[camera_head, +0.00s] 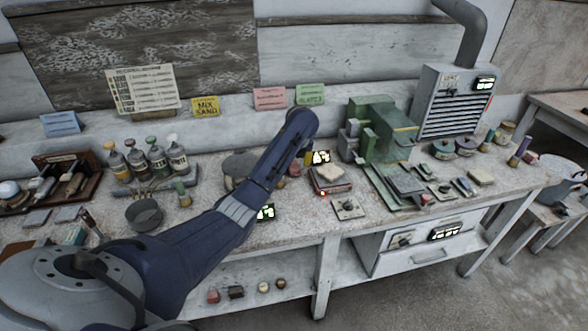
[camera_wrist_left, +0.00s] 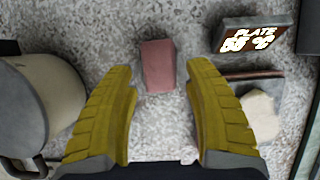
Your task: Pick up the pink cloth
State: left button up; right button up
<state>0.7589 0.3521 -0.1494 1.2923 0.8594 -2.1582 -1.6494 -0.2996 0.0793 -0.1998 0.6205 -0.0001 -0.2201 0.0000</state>
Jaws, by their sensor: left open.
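A small pink piece (camera_wrist_left: 157,65), which I take to be the folded pink cloth, lies on the speckled bench top in the left wrist view. It shows as a short block between the fingertips, with gaps on both sides. A pink patch (camera_head: 295,169) in the head view beside the hot plate appears to be the same piece. My left gripper (camera_wrist_left: 160,82) is open, its two yellow fingers on either side of the piece in the picture, with nothing held. In the head view the left gripper (camera_head: 307,158) is mostly hidden behind my arm. My right gripper is not in view.
A hot plate (camera_head: 330,179) and its lit display (camera_wrist_left: 254,37) stand close to the right of the pink piece. A pale pot (camera_wrist_left: 42,105) stands to its left. A green machine (camera_head: 382,135) is behind to the right. Several bottles (camera_head: 150,160) stand at left.

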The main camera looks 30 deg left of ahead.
aim_at(294, 165)
pick_arm(q)
jog(key=shift+x, duration=2.1)
jog(key=shift+c, duration=0.3)
jog(key=c, duration=0.7)
